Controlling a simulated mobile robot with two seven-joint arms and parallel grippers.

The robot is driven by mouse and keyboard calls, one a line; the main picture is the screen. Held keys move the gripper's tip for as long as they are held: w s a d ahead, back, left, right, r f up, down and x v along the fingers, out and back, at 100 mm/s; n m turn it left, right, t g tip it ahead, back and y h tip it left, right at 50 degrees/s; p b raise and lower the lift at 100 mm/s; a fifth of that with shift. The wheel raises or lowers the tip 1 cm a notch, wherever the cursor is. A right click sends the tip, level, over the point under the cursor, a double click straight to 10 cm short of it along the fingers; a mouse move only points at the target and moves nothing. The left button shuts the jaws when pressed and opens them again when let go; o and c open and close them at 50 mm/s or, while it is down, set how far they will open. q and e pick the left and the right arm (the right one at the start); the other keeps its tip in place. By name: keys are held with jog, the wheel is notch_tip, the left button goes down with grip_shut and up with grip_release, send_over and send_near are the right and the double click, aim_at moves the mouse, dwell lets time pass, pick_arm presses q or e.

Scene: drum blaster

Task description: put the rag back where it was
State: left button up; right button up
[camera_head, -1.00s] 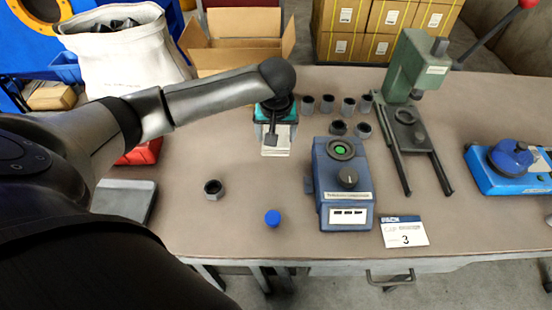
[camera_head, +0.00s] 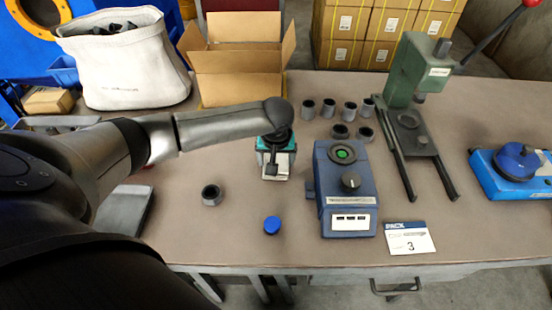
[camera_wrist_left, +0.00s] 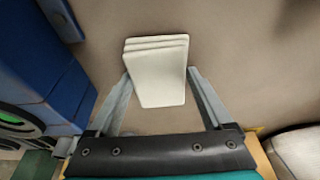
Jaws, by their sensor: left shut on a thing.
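The rag (camera_head: 285,163) is a small cream-white folded stack. In the left wrist view the rag (camera_wrist_left: 160,80) sits between the two grey fingers of my left gripper (camera_wrist_left: 159,72), with its folded layers at the far end. My left gripper (camera_head: 273,164) is shut on it, over the bench between the cardboard box and the blue cap. I cannot tell how far the rag is above the bench top. The arm hides part of the bench behind it. My right gripper is not in view.
A blue tester (camera_head: 346,195) with a green button stands just right of the gripper. Several grey sockets (camera_head: 329,107) stand behind it. A grey nut (camera_head: 211,194) and a blue cap (camera_head: 272,225) lie in front. An open cardboard box (camera_head: 240,75) and a white bag (camera_head: 125,68) stand behind.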

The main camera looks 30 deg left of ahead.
pick_arm(q)
jog(key=o, duration=1)
jog(key=p+v, duration=0.4)
jog(key=v, duration=0.8)
jog(key=shift+w+r, duration=0.1)
jog(key=shift+r, duration=0.1)
